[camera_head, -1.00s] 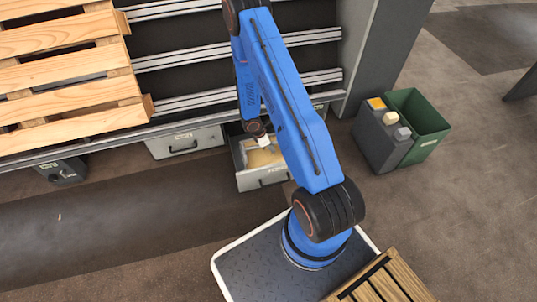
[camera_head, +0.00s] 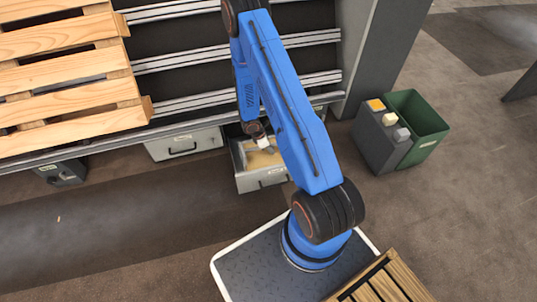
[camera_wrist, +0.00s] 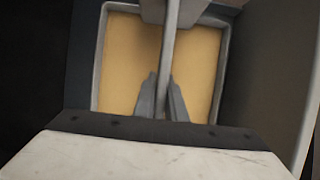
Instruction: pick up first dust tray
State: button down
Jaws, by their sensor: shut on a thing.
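The dust tray (camera_wrist: 98,70) is a grey-rimmed box filled with tan dust, with a grey bar running across its middle. In the head view the tray (camera_head: 258,160) sits inside a pulled-out grey drawer (camera_head: 263,180) under the line. My gripper (camera_wrist: 163,112) points down over the tray, its two grey fingers on either side of the bar and shut on it. In the head view my gripper (camera_head: 268,149) is small and partly hidden by my arm. Whether the tray is clear of the drawer floor cannot be told.
A shut drawer (camera_head: 186,145) is left of the open one. A wooden pallet (camera_head: 65,75) lies on the rails above. A grey unit (camera_head: 378,140) and green bin (camera_head: 425,130) stand at right, beyond a grey post (camera_head: 375,55). Floor in front is clear.

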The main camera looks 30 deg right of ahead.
jog(key=shift+r, duration=5.05)
